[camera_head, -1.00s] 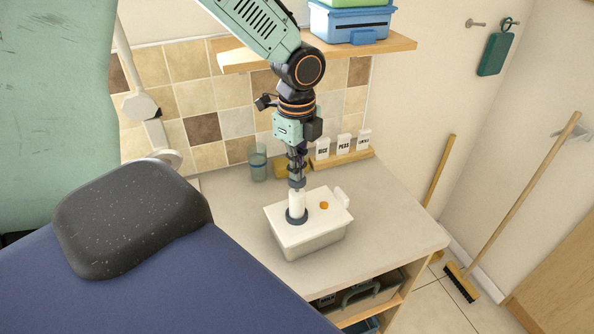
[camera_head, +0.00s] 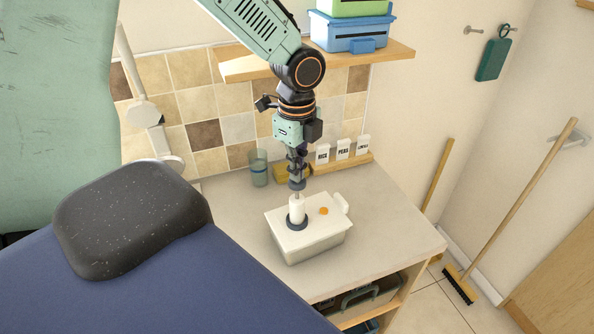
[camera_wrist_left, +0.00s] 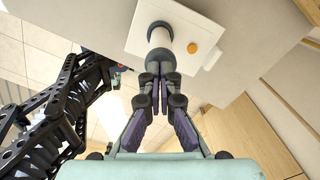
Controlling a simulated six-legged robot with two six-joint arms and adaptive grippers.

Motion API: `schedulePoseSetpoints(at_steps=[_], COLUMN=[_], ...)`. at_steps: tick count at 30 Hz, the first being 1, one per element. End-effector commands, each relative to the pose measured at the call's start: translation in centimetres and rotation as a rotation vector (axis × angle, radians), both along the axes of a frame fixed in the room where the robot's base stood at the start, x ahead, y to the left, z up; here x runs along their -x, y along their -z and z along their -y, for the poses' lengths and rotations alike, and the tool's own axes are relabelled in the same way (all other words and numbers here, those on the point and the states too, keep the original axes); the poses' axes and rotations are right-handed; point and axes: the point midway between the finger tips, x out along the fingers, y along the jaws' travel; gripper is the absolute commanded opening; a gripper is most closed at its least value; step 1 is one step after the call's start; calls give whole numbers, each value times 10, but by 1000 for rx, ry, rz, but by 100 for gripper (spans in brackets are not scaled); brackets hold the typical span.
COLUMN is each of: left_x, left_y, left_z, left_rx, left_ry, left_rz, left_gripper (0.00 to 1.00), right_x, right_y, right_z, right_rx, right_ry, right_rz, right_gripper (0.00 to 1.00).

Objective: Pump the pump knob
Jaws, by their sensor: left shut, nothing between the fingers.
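The white pump box (camera_head: 325,237) stands on the counter, with a white upright cylinder (camera_head: 297,211) in a dark ring on its lid. The dark pump knob (camera_head: 297,185) tops a thin rod above this cylinder. My left gripper (camera_head: 297,174) points straight down, fingers shut and empty, right over the knob. I cannot tell whether the fingertips touch it. In the left wrist view the shut left gripper (camera_wrist_left: 159,70) lines up with the knob and cylinder, partly hiding them, and the box lid (camera_wrist_left: 205,28) lies beyond. My right gripper is not in view.
An orange cap (camera_head: 323,211) is on the box lid. A glass (camera_head: 259,169), a yellow item (camera_head: 291,174) and labelled white containers (camera_head: 343,150) stand behind. A wooden shelf (camera_head: 392,51) with stacked boxes is above. The counter right of the pump box is clear.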

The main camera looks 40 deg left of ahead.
Motion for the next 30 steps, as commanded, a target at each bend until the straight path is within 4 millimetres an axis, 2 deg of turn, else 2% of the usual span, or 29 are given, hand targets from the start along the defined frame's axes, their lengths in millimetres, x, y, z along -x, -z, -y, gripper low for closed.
schedulePoseSetpoints(at_steps=[9, 16, 30], left_x=[0, 1, 0], left_y=[5, 28, 26], left_z=[0, 0, 0], left_rx=[0, 0, 0], left_ry=[0, 1, 0], left_rz=[-2, -3, -1], left_gripper=[0, 0, 0], right_x=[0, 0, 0], right_y=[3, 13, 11], right_z=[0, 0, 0], right_rx=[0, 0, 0], right_ry=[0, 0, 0], right_rz=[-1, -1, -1], right_gripper=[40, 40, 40])
